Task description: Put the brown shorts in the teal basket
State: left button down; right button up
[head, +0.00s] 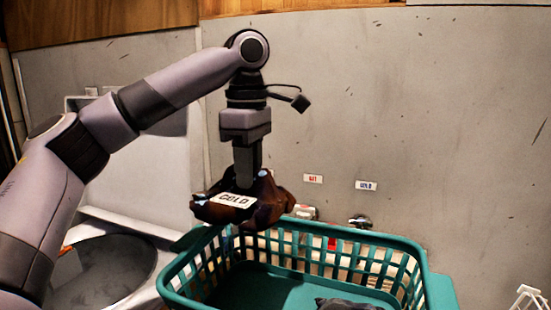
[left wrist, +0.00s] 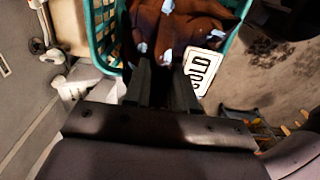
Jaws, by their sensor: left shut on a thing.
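The brown shorts (head: 268,200) are a crumpled dark brown bundle with a white label reading COLD. My left gripper (head: 247,180) points down and is shut on them, holding them above the left rear rim of the teal basket (head: 290,228). In the left wrist view the shorts (left wrist: 180,30) hang beyond the fingertips of my left gripper (left wrist: 162,75), with the basket (left wrist: 100,30) below and behind them. A dark cloth (head: 347,304) lies in the basket. My right gripper is not in view.
A washer with a round open drum (head: 105,270) stands left of the basket. Behind the basket is a grey wall with two small labels (head: 313,179) and taps (head: 360,221). A white wire rack (head: 528,298) is at the lower right. The basket's middle is open from above.

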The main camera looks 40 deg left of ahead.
pick_arm(q)
jog(key=shift+w, duration=0.45)
jog(key=shift+s+f, duration=0.15)
jog(key=shift+f, duration=0.7)
notch_tip(320, 180, down, 4)
jog(key=shift+f, duration=0.1)
notch_tip(320, 180, down, 3)
jog(key=shift+r+b, duration=0.2)
jog(key=shift+b, duration=0.3)
notch_tip(320, 180, down, 13)
jog(key=b, duration=0.2)
jog(key=shift+f, duration=0.15)
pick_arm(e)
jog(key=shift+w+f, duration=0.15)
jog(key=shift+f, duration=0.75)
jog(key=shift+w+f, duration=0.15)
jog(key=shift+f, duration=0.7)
pick_arm(q)
jog(key=c, duration=0.8)
grip_release()
jog(key=shift+c, duration=0.2)
